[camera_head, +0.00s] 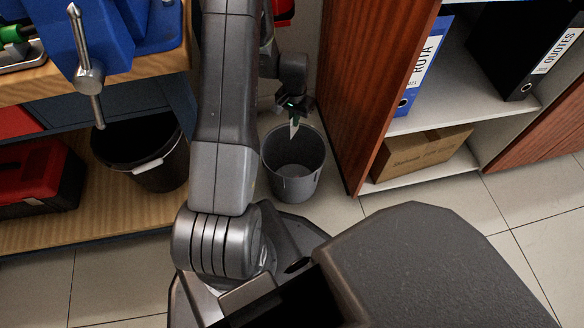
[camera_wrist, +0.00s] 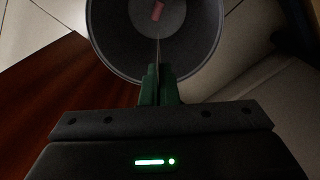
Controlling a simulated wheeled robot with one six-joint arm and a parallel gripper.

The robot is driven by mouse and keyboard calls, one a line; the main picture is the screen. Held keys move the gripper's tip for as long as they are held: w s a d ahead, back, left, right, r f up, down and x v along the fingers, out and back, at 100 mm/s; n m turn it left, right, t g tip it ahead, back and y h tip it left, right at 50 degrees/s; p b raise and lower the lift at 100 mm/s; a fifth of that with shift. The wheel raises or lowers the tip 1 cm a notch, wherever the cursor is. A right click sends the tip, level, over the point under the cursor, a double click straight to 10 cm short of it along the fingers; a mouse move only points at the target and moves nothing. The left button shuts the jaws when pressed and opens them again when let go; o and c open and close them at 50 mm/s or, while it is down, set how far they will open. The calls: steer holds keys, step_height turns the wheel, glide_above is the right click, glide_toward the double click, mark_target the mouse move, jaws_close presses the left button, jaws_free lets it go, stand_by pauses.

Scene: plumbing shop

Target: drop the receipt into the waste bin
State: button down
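The waste bin (camera_head: 294,189) is a grey open-topped round bin on the tiled floor, between the workbench and the cabinet. It also fills the top of the wrist view (camera_wrist: 112,40). My gripper (camera_head: 294,112) is over the bin's far rim, pointing down. Its green fingers (camera_wrist: 159,84) are shut on the receipt (camera_head: 294,128), a small white slip hanging at the bin's mouth. In the wrist view the receipt (camera_wrist: 158,52) shows edge-on as a thin line against the bin's inside. A small pinkish thing (camera_wrist: 157,11) lies at the bottom of the bin.
A black bucket (camera_head: 160,172) stands left on the wooden lower shelf (camera_head: 110,209), beside a red toolbox (camera_head: 40,178). The cabinet's red-brown side panel (camera_head: 362,90) stands close right of the bin. Its shelves hold binders (camera_head: 424,68) and a cardboard box (camera_head: 420,152).

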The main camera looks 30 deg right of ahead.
mark_target(294, 129)
step_height(294, 129, down, 5)
steer(key=b, duration=0.3)
steer(key=shift+f, duration=0.1)
steer(key=c, duration=2.1)
jaws_free()
steer(key=shift+c, duration=0.2)
steer(key=o, duration=0.5)
step_height(294, 129, up, 14)
steer(key=p, duration=0.5)
steer(key=shift+f, duration=0.1)
